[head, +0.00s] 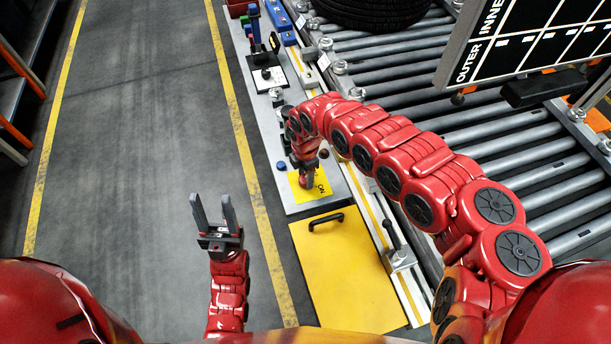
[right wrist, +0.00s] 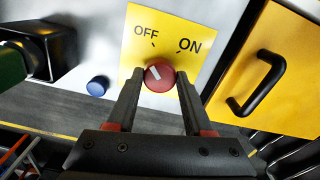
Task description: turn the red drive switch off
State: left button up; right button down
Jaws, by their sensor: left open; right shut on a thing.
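The red drive switch (right wrist: 159,76) is a round knob on a yellow plate (right wrist: 184,22) marked OFF and ON. Its white mark leans to the upper left, toward the OFF side. My right gripper (right wrist: 159,95) has one finger on each side of the knob and is shut on it. In the head view my right gripper (head: 305,178) reaches down to the yellow plate (head: 322,189) and mostly hides the switch. My left gripper (head: 214,212) is open and empty over the grey floor, well left of the panel.
A blue button (head: 281,165) sits near the switch on the grey panel. A yellow lid (head: 350,275) with a black handle (head: 325,221) lies nearer me. The roller conveyor (head: 480,125) runs along the right, with a tyre (head: 372,12) at the back. The floor at left is clear.

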dwell(0.3)
jog(key=shift+c, duration=1.5)
grip_release()
jog(key=shift+w+r, duration=0.1)
jog(key=shift+r, duration=0.4)
notch_tip(320, 180, up, 7)
jog(key=shift+f+b, duration=0.1)
jog(key=shift+b, duration=0.6)
notch_tip(320, 180, up, 10)
jog(key=p, duration=0.6)
send_over(305, 178)
jog(key=shift+f, duration=0.2)
